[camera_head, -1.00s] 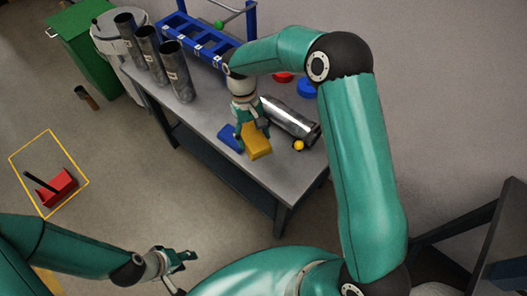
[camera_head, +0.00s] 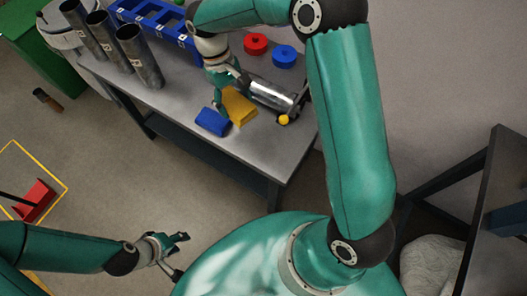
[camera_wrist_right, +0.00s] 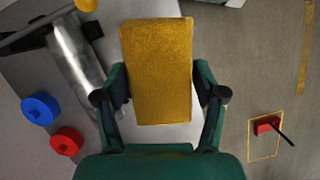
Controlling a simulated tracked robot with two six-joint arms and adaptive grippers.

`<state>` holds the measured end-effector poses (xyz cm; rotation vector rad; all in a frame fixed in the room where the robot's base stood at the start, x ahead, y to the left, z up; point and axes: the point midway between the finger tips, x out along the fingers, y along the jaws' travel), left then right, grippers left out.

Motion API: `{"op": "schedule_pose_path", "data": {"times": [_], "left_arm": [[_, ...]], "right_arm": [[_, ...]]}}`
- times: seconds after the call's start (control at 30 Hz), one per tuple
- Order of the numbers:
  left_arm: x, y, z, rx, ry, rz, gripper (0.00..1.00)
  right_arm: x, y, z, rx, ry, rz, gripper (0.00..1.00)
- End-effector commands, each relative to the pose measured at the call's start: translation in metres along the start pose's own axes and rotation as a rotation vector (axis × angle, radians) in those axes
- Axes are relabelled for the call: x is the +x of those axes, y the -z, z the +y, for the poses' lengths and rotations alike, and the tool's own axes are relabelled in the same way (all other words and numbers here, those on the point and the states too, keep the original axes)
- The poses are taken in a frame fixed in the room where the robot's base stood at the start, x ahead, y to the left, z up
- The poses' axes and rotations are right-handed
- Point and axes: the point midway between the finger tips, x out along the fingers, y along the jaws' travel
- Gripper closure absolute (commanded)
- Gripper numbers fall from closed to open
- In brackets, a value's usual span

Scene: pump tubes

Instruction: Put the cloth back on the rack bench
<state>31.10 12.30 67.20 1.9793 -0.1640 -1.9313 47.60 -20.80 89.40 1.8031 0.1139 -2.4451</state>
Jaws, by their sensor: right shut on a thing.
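My right gripper (camera_head: 228,90) is shut on the yellow cloth (camera_head: 238,107), a flat folded block. In the right wrist view my right gripper (camera_wrist_right: 160,92) has one finger on each side of the cloth (camera_wrist_right: 157,60). The cloth is over the front part of the grey rack bench (camera_head: 255,155); I cannot tell whether it touches the top. My left gripper (camera_head: 178,240) is empty and open, low in front of the bench and away from it.
Dark tubes (camera_head: 140,58) stand at left.

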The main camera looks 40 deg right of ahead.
Motion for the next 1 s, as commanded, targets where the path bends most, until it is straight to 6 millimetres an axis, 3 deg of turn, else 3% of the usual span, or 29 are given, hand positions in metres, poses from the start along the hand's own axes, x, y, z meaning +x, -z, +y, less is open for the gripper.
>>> {"op": "schedule_pose_path", "data": {"times": [0.03,0.1,0.3,0.4,0.57,1.0], "left_arm": [[0.021,0.0,-0.008,0.0,0.0,-0.001,0.6],[0.035,0.0,-0.013,0.0,0.0,-0.001,0.6],[0.061,0.0,-0.022,0.0,0.0,-0.001,0.6],[0.065,0.0,-0.024,0.0,0.0,0.0,0.6],[0.066,0.0,-0.024,0.0,0.0,0.0,0.6],[0.073,0.0,-0.026,0.0,0.0,0.0,0.6]], "right_arm": [[0.004,-0.009,0.003,-0.037,-0.013,0.008,0.63],[0.0,-0.028,0.008,-0.093,-0.031,0.007,0.63],[-0.008,-0.073,0.018,-0.219,-0.07,-0.001,0.63],[-0.007,-0.084,0.02,-0.249,-0.079,-0.006,0.63],[0.014,-0.082,0.021,-0.259,-0.08,-0.015,0.63],[0.119,-0.049,0.02,-0.258,-0.079,-0.013,0.63]]}}
